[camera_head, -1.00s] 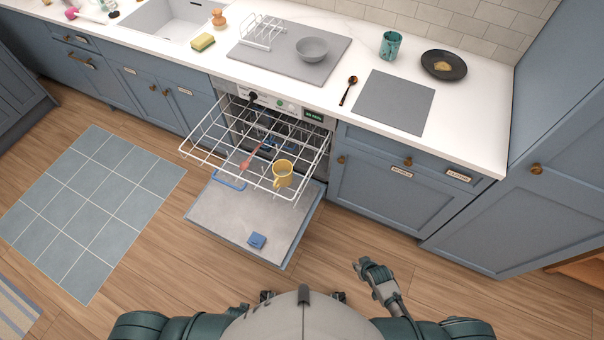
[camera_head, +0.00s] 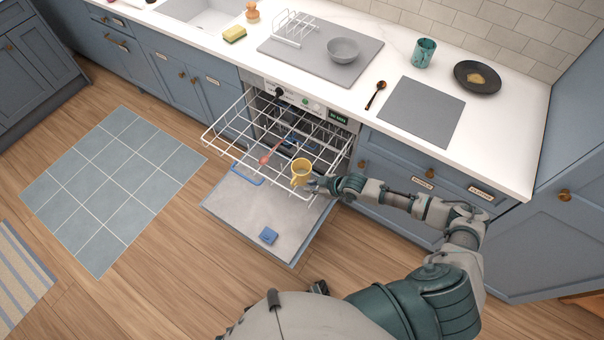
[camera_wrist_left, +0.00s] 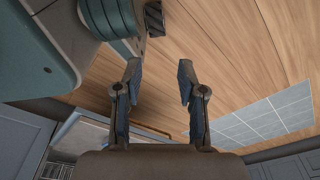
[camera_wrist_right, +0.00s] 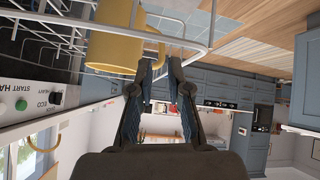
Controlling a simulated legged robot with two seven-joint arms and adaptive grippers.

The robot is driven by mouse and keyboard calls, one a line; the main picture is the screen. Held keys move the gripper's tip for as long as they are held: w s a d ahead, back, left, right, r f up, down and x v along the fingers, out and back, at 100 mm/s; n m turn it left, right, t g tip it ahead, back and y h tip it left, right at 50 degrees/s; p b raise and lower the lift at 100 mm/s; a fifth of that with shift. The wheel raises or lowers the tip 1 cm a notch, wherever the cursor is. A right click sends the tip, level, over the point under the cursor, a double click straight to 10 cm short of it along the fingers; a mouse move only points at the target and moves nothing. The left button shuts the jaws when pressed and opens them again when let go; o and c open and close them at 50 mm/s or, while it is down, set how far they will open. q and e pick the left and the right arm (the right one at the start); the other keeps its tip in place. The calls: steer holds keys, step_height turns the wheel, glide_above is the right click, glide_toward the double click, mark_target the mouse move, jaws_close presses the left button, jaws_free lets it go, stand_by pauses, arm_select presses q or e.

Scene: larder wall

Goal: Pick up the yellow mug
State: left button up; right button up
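The yellow mug (camera_head: 300,172) sits in the white wire rack of the open dishwasher, near the rack's front right corner, its handle toward me. In the right wrist view it looms close (camera_wrist_right: 112,52) at the upper left. My right gripper (camera_head: 316,184) reaches in from the right, just beside the mug. In the right wrist view its fingertips (camera_wrist_right: 160,66) are partly closed with a gap between them, and the mug's edge shows at the tips. Contact is unclear. My left gripper (camera_wrist_left: 160,68) is open and empty above the wooden floor.
The pulled-out rack (camera_head: 229,150) hangs over the lowered dishwasher door (camera_head: 240,205). A reddish utensil (camera_head: 268,154) lies in the rack. A blue block (camera_head: 268,235) lies on the door. The counter (camera_head: 520,130) holds a grey bowl (camera_head: 342,50), a teal cup (camera_head: 424,52) and a dark plate (camera_head: 478,80).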

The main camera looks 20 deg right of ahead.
mark_target(299, 176)
steer(key=x, duration=0.5)
steer(key=shift+s+a+r+b, duration=0.1)
steer(key=shift+a+r+b, duration=0.1)
steer(key=shift+a+b, duration=0.1)
steer(key=b+x, duration=0.1)
steer(key=x, duration=0.3)
steer(key=shift+f, duration=0.3)
steer(key=shift+w+f, duration=0.25)
steer(key=shift+w, duration=0.1)
arm_select(q)
steer(key=w+r, duration=0.2)
steer(key=w, duration=0.1)
steer(key=shift+w+d+r, duration=0.2)
steer(key=shift+w+r, duration=0.1)
steer(key=shift+r, duration=0.1)
arm_select(e)
steer(key=shift+d, duration=0.1)
jaws_close()
arm_select(q)
steer(key=shift+a, duration=0.15)
arm_select(e)
steer(key=shift+r, duration=0.1)
